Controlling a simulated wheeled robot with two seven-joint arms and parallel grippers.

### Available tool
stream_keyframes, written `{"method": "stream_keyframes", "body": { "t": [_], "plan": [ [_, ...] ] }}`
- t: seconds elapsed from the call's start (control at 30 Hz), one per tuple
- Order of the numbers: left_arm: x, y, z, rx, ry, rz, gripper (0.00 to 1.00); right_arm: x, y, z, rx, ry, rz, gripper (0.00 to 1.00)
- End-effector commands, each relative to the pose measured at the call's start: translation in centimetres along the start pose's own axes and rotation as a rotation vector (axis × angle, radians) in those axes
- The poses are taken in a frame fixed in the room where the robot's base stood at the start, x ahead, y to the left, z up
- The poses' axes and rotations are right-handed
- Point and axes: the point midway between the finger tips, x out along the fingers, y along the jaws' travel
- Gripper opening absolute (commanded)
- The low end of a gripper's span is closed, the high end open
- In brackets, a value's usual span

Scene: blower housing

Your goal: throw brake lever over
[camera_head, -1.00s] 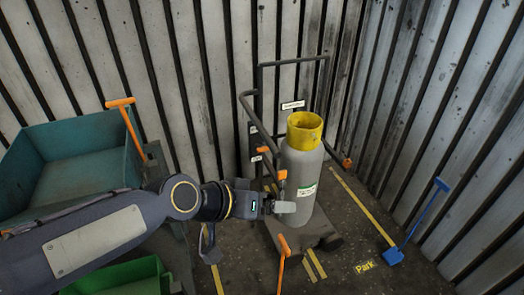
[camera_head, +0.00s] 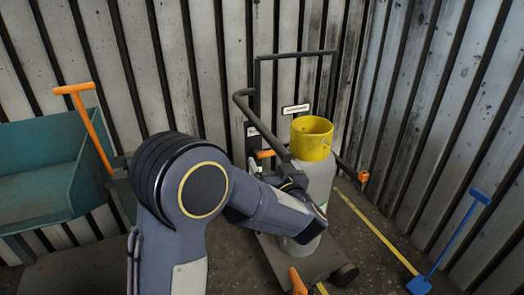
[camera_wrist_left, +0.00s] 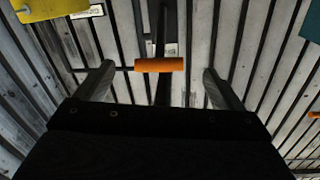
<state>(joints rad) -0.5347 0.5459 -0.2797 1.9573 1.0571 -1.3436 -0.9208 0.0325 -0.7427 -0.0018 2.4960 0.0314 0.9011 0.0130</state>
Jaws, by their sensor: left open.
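Several orange handles show on the cylinder trolley; I cannot tell for certain which is the brake lever. One orange grip (camera_head: 265,154) is on the trolley's upright frame, left of the yellow collar. Another orange handle (camera_head: 297,281) is low at the trolley's front, and a third (camera_head: 363,177) is on its right side. In the left wrist view an orange crossbar grip (camera_wrist_left: 160,65) lies ahead, between the spread fingers of my left gripper (camera_wrist_left: 160,85), apart from both. My left gripper is open and empty. In the head view my arm largely hides it.
A grey cylinder (camera_head: 318,180) with a yellow collar (camera_head: 311,138) stands on the trolley platform (camera_head: 300,262). A teal bin (camera_head: 40,185) with an orange T-handle (camera_head: 88,125) is at left. A blue long-handled tool (camera_head: 447,243) is at right. Corrugated walls close off the back.

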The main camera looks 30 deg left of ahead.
Motion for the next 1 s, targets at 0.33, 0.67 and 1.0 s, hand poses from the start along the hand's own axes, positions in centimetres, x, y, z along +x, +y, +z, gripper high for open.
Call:
{"method": "stream_keyframes", "body": {
  "t": [0.33,0.67,1.0],
  "plan": [
    [5.3,-0.1,0.2,0.000,0.000,-0.003,0.89,0.8,0.4,0.4,0.000,0.000,0.000,0.36],
    [7.4,-0.1,0.1,0.000,0.000,0.000,0.89,1.0,0.5,0.5,0.000,-0.001,0.000,0.36],
    [7.4,-0.1,0.1,0.000,0.000,0.001,0.67,1.0,0.5,0.5,0.000,-0.001,0.000,0.36]
  ]
}}
